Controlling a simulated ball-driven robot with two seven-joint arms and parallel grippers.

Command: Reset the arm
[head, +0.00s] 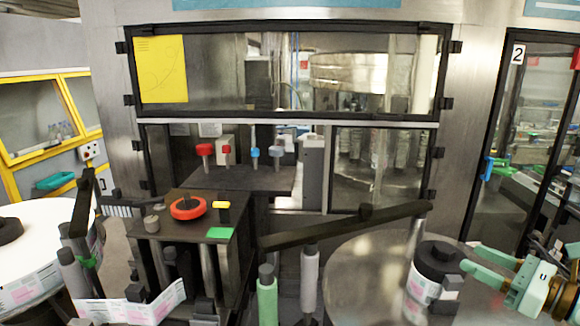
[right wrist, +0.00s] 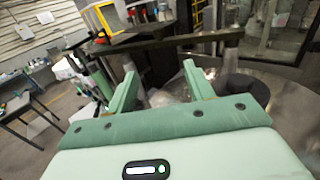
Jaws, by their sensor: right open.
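My right gripper (head: 470,259) is at the right edge of the head view, its pale green fingers apart with nothing seen between them. It is just right of a reel with a black core (head: 440,258). In the right wrist view the open fingers (right wrist: 159,66) point toward the machine. A long black arm (head: 345,228) slants up to the right across the machine front, left of and apart from my right gripper. It also shows in the right wrist view (right wrist: 150,44), beyond the fingertips. A second black arm (head: 82,205) stands steeply at the left. My left gripper is not seen.
A round metal plate (head: 350,285) lies under the black-core reel. A white label reel (head: 35,235) is at the far left. Grey and green rollers (head: 267,295) stand upright between. A red knob (head: 187,208) sits on a dark block. A glazed door (head: 515,130) is at the right.

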